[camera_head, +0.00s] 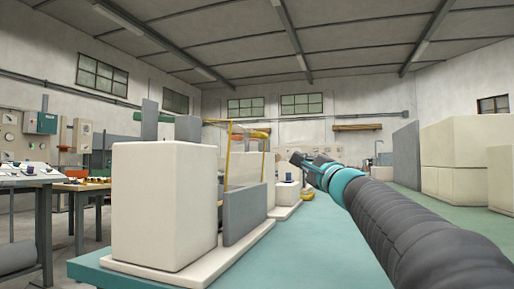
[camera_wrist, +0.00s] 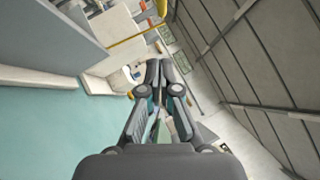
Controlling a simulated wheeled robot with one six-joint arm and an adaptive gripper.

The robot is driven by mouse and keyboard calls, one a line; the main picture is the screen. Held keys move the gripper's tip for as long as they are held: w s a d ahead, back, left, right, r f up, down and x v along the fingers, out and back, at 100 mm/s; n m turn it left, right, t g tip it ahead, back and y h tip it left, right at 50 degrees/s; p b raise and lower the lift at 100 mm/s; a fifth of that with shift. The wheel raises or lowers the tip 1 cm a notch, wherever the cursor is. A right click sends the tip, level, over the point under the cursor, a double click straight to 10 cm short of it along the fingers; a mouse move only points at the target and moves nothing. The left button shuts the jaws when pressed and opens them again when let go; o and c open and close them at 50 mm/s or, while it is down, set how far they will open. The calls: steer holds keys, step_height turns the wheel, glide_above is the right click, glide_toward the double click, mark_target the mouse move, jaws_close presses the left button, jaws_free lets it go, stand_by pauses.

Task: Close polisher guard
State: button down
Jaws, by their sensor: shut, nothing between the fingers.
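A cream machine block (camera_head: 165,205) stands on a teal-topped bench (camera_head: 262,262). Beside it are an upright grey panel (camera_head: 246,213) and a yellow frame (camera_head: 228,160); I cannot tell for certain which of these is the polisher guard. In the wrist view, a large grey panel (camera_wrist: 50,35) fills the upper left and a yellow bar (camera_wrist: 128,43) crosses behind it. My gripper (camera_head: 296,158) is raised over the bench, to the right of the panel and frame. In the wrist view its fingers (camera_wrist: 160,66) are together and empty, apart from the panel and bar.
A smaller cream unit with a dark knob (camera_head: 288,180) stands further along the bench, near a yellow part (camera_head: 308,196). A control desk (camera_head: 28,176) and wooden table (camera_head: 80,187) are at the left.

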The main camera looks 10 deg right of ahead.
steer(key=w, duration=0.1)
glide_toward(266, 137)
steer(key=w+d, duration=0.2)
steer(key=w, duration=0.2)
steer(key=a, duration=0.1)
steer(key=w+a+r, duration=0.1)
steer(key=shift+w+a+r, duration=0.2)
steer(key=shift+w+a, duration=0.05)
steer(key=shift+a, duration=0.1)
steer(key=shift+w+a+r+p, duration=0.15)
steer(key=shift+a+p, duration=0.15)
steer(key=shift+r+p, duration=0.15)
steer(key=shift+p, duration=0.15)
